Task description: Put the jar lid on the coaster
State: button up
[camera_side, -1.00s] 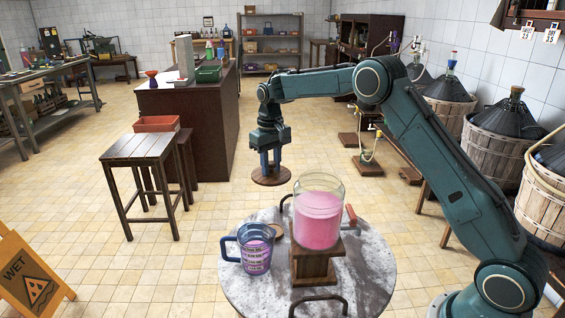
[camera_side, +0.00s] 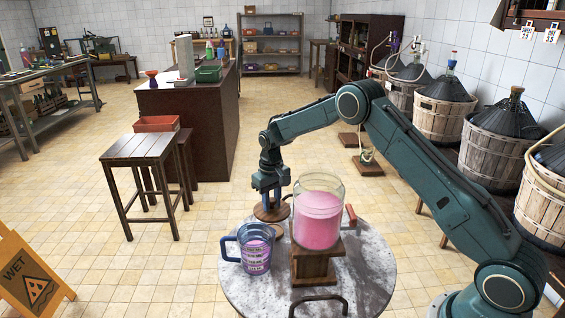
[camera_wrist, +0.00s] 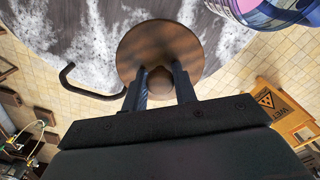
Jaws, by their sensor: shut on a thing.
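The jar lid (camera_side: 272,214) is a brown wooden disc with a round knob. My gripper (camera_side: 270,197) is shut on the knob and holds the lid roughly level at the far edge of the round table. In the wrist view the lid (camera_wrist: 160,40) fills the space in front of my fingers (camera_wrist: 159,82). The coaster (camera_side: 278,231), a small brown disc on the table, shows only partly in the side view, just below and in front of the lid. I cannot see it in the wrist view. The open glass jar (camera_side: 319,212) of pink liquid stands on a wooden stand.
The marble-topped round table (camera_side: 360,278) has dark curved handles at its rim. A blue measuring jug (camera_side: 256,250) with purple contents stands left of the jar, close to the coaster. A red-handled item (camera_side: 351,216) lies right of the jar. A wet-floor sign (camera_side: 33,280) stands at left.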

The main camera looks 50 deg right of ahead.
jog(key=shift+f, duration=0.2)
jog(key=shift+f, duration=2.65)
jog(key=shift+f, duration=0.65)
jog(key=o, duration=1)
jog(key=shift+o, duration=0.2)
jog(key=shift+r, duration=0.15)
notch_tip(320, 180, up, 12)
jog(key=shift+r, duration=0.75)
